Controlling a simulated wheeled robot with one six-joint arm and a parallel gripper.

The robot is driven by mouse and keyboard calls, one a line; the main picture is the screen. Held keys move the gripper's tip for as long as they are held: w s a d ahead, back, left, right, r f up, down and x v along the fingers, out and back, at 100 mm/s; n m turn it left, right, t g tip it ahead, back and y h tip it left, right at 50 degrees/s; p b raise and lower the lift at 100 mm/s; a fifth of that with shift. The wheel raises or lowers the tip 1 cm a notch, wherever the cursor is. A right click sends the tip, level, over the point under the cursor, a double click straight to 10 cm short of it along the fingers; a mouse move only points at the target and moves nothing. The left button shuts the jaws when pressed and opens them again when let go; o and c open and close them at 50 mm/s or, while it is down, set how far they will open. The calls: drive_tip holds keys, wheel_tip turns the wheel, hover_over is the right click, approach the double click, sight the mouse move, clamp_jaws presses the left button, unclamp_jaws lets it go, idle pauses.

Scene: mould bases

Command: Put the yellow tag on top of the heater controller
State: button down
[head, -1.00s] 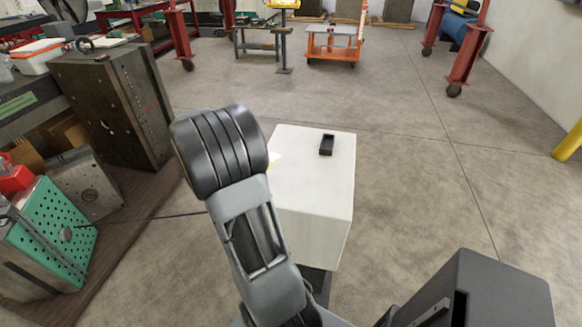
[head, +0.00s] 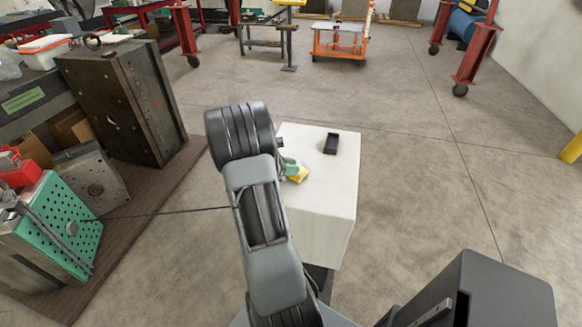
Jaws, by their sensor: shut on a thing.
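The yellow tag (head: 299,175) is at the near left part of the white block's top, just right of my arm. My gripper (head: 291,167) is mostly hidden behind my arm; a greenish fingertip part shows against the tag, and it is shut on the tag. I cannot tell whether the tag touches the block's top. A small black box, which looks like the heater controller (head: 331,143), lies on the far right part of the block's top, apart from the tag. Nothing is seen on top of it.
The white block (head: 330,185) stands on open concrete floor. At left are a dark steel mould base (head: 125,100) and a green perforated plate (head: 60,225). An orange cart (head: 338,42) and red stands (head: 475,55) are farther back.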

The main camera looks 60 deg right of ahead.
drive_tip(key=shift+f, duration=0.3)
drive_tip(key=c, duration=1)
unclamp_jaws()
drive_tip(key=shift+w+a+r, duration=0.1)
drive_tip(key=shift+w+r, duration=0.05)
drive_tip(key=shift+r, duration=0.1)
drive_tip(key=b+v, duration=0.1)
drive_tip(key=v, duration=1)
drive_tip(key=shift+w+a+r, duration=0.15)
drive_tip(key=shift+w+a, duration=0.05)
drive_tip(key=shift+a, duration=0.15)
drive_tip(key=s+a+r+m+t+y, duration=0.1)
drive_tip(key=a+m+t+y, duration=0.4)
drive_tip(key=a, duration=1)
drive_tip(key=s+a+r+m+t+y, duration=0.2)
drive_tip(key=s+a+m+t+y, duration=0.2)
drive_tip(key=a, duration=1.1)
drive_tip(key=shift+r+m+t+y, duration=0.4)
drive_tip(key=shift+t+y, duration=0.3)
drive_tip(key=shift+t, duration=1)
drive_tip(key=shift+s, duration=0.1)
